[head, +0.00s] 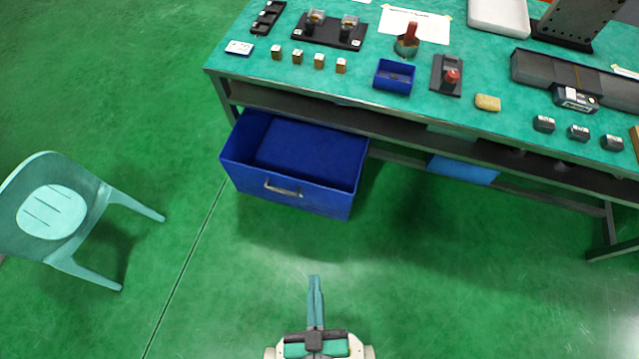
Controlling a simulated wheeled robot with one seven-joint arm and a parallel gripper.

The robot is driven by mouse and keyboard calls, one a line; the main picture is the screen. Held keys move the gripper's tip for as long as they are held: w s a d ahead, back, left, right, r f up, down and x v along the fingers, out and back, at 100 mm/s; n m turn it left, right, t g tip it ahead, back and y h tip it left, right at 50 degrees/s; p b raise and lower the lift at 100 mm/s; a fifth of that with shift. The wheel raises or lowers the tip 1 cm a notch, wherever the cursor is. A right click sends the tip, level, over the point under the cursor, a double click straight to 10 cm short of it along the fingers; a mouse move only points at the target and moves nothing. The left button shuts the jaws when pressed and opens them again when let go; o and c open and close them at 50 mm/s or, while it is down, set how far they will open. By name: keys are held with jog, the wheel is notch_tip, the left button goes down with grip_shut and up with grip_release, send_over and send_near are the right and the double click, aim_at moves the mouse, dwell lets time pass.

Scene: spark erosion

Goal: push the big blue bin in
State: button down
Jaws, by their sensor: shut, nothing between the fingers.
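The big blue bin (262,184) is an open-topped drawer-like box with a metal handle (283,190) on its front. It sticks out from under the left part of the green-topped workbench (350,86). The part of it I see inside looks empty; its back end is hidden under the bench. My gripper (315,280) is at the bottom middle, in front of and to the right of the bin, apart from it. Its fingers are together with nothing between them.
A pale teal chair (52,208) stands on the floor at the left. A smaller blue box (462,170) is under the bench to the right. Small parts, a small blue tray (394,76) and tools lie on the bench top. The floor between my gripper and the bin is clear.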

jog(key=w+a+f+n+g, duration=0.25)
jog(key=w+f+n, duration=0.45)
jog(key=f+n, duration=0.45)
jog(key=n+g+h, duration=0.3)
jog(key=n, duration=1.6)
send_near(312, 186)
notch_tip(312, 186, down, 3)
jog(key=w, duration=0.2)
jog(key=shift+w+d+f, duration=0.15)
jog(key=shift+w+d, duration=0.55)
jog(key=shift+w, duration=0.25)
jog(key=shift+w, duration=0.1)
